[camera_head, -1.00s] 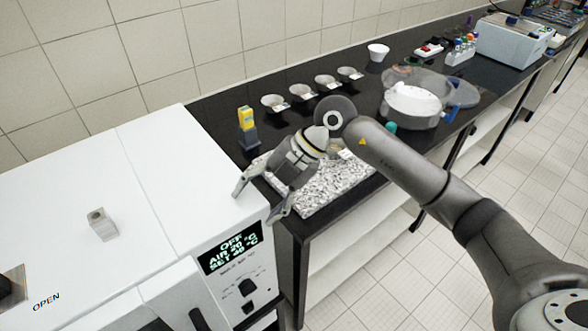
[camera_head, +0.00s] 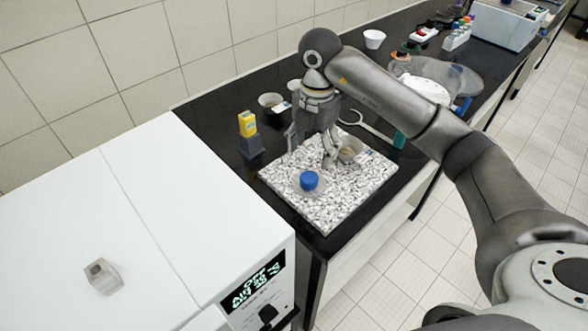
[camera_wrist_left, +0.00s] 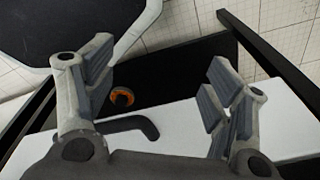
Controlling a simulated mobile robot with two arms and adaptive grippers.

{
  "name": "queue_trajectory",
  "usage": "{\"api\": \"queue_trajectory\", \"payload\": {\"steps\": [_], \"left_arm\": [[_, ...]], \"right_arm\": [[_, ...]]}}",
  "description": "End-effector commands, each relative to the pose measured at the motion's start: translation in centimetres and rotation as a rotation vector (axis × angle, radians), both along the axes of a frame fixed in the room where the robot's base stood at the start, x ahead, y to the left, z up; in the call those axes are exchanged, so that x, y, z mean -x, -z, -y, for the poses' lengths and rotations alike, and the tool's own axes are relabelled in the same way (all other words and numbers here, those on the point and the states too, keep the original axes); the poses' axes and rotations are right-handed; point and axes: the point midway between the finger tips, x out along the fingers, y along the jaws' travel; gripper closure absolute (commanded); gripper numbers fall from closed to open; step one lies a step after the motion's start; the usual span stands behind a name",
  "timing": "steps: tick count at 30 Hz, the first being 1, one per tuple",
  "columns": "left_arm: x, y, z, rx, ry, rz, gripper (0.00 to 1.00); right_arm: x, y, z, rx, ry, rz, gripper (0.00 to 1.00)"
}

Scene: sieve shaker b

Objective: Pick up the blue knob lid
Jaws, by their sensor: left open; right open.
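The blue knob lid (camera_head: 309,181) is a round clear disc with a blue knob. It lies on the speckled granite slab (camera_head: 345,208), near its left front part. My right gripper (camera_head: 310,150) points down over the back of the slab, open, behind the lid and apart from it. A small bowl (camera_head: 350,148) stands on the slab just right of its fingers. My left gripper (camera_wrist_left: 157,95) shows only in the left wrist view, open and empty, away from the lid.
A yellow-topped device (camera_head: 248,132) stands left of the slab, beside the white oven (camera_head: 150,210) with a small metal block (camera_head: 102,275) on top. A bowl (camera_head: 271,103) stands behind. A clear round vessel with a white inside (camera_head: 428,90) is at the right.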

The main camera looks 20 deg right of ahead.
Motion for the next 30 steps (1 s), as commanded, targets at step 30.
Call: {"api": "queue_trajectory", "payload": {"steps": [30], "left_arm": [[0.1, -3.9, 0.7, 0.008, 0.0, 0.0, 0.24]], "right_arm": [[-0.8, 10.8, 0.1, 0.009, 0.006, -0.002, 0.33]]}}
